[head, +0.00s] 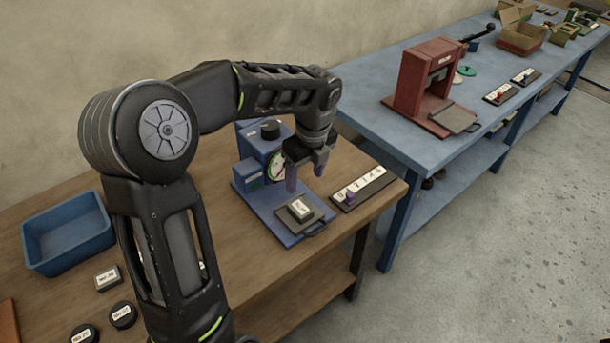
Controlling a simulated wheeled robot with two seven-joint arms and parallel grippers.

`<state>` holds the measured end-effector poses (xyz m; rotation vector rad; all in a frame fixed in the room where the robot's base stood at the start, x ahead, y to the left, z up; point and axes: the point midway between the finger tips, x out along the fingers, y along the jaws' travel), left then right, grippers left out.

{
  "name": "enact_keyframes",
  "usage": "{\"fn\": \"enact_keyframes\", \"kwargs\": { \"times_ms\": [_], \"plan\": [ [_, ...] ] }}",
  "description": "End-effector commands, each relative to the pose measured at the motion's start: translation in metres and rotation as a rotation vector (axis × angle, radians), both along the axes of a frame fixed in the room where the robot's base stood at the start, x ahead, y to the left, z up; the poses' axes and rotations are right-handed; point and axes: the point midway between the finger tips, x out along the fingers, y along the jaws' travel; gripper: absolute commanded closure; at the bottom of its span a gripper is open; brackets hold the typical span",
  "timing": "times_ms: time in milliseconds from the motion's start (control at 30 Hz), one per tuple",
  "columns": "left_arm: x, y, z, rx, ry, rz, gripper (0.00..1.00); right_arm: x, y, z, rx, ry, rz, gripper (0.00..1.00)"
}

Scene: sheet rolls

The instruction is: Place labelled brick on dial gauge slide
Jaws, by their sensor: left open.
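The blue dial gauge (248,172) stands on the wooden table, its round white dial partly behind my gripper. Its dark slide (318,221) with a front handle sticks out toward the table's front edge. A labelled brick (300,208), dark with a pale label on top, rests on the slide. My left gripper (305,182) hangs fingers-down above and just behind the brick, open and apart from it. My right gripper is out of view.
A dark numbered strip (376,185) with a purple marker lies right of the gauge. A blue bin (68,234), another labelled block (107,278) and round dark labelled pieces (122,315) are at left. A blue table with a red press (419,77) stands at right.

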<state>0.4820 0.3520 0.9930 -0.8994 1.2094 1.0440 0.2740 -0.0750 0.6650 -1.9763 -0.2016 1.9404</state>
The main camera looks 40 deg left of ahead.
Motion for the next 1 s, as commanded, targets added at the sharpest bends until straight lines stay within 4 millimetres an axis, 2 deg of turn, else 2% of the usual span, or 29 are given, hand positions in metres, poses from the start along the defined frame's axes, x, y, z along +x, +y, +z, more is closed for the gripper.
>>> {"fn": "enact_keyframes", "kwargs": {
  "times_ms": [433, 567, 667, 767, 833, 933, 1000],
  "plan": [
    [0.000, 0.000, -0.001, -0.001, 0.000, 0.001, 0.37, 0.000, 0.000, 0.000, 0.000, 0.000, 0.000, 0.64],
    [0.001, -0.011, -0.015, -0.028, -0.002, 0.029, 0.37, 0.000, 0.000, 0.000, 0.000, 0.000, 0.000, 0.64],
    [0.003, -0.036, -0.048, -0.092, -0.010, 0.106, 0.37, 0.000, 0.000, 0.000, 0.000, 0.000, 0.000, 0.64],
    [0.000, -0.081, -0.101, -0.200, -0.008, 0.261, 0.37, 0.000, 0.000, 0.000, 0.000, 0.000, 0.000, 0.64],
    [-0.011, -0.123, -0.146, -0.294, 0.009, 0.430, 0.37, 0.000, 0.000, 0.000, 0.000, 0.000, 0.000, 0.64],
    [-0.047, -0.189, -0.213, -0.421, 0.074, 0.775, 0.37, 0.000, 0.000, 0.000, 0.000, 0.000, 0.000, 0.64],
    [-0.082, -0.228, -0.252, -0.473, 0.133, 1.063, 0.37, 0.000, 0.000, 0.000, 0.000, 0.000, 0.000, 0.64]
  ]
}}
